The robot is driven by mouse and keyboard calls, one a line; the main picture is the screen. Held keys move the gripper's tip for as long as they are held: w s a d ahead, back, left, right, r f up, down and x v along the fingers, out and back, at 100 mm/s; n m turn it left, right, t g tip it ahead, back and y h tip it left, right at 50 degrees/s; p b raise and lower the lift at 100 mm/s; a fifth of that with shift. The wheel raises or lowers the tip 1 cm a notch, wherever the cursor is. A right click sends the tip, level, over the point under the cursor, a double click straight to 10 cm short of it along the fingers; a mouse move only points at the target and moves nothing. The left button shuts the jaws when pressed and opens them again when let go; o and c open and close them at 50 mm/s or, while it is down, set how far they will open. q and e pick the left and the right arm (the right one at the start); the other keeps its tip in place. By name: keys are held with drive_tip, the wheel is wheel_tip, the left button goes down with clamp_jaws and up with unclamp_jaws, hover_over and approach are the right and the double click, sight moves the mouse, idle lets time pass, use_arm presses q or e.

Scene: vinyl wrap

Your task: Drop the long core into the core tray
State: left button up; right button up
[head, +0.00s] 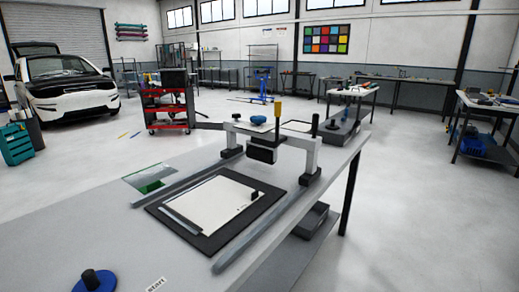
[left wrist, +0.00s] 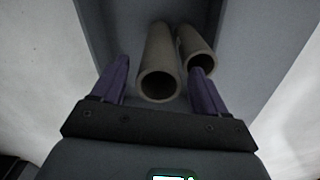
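In the left wrist view, two grey-brown hollow tubes lie side by side in a grey, walled tray (left wrist: 262,60). One tube (left wrist: 160,55) reaches nearer to my gripper and may be the long core; the other tube (left wrist: 196,48) is to its right, partly behind my right-hand finger. My left gripper (left wrist: 158,63) is open, its purple fingers spread on either side of the first tube, with a gap showing on both sides. I cannot tell how deep the fingertips are. Neither gripper shows in the head view, and the tubes cannot be made out there.
The head view shows a long grey workbench (head: 110,232) with a black-framed white sheet (head: 215,205), a gantry bridge (head: 265,140) across it and a blue knob (head: 93,281) at front left. A dark bin (head: 311,220) sits on a shelf below the bench's right side.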

use_arm(q)
drive_tip(key=shift+o, duration=0.4)
wheel_tip(320, 180, up, 11)
drive_tip(key=p, duration=0.7)
